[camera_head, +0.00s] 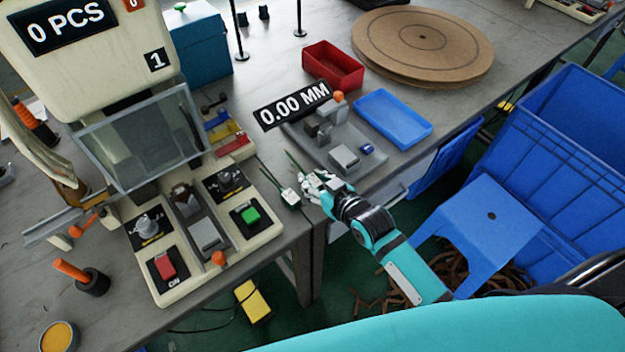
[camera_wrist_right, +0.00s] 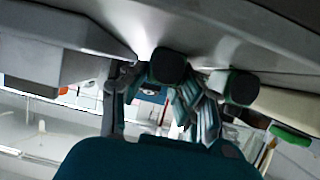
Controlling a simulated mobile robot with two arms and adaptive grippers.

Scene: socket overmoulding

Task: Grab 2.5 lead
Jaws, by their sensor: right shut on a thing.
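My right gripper (camera_head: 316,184) is at the front edge of the bench, shut on a thin dark green lead (camera_head: 294,161). The lead's far end sticks out past the fingers toward the back left. A second thin lead (camera_head: 271,174) lies just left of the gripper, with a pale block-like end (camera_head: 290,198) near the bench edge. No size marking is readable on either lead. In the right wrist view the fingers (camera_wrist_right: 198,105) are close together, and what is between them is hard to make out. My left gripper is not in view.
A cream machine (camera_head: 272,228) with red and green buttons stands left of the gripper. A grey measuring fixture (camera_head: 382,158) with small blocks is behind it. A blue tray (camera_head: 425,130), a red bin (camera_head: 334,68) and a blue stool (camera_head: 490,215) are to the right.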

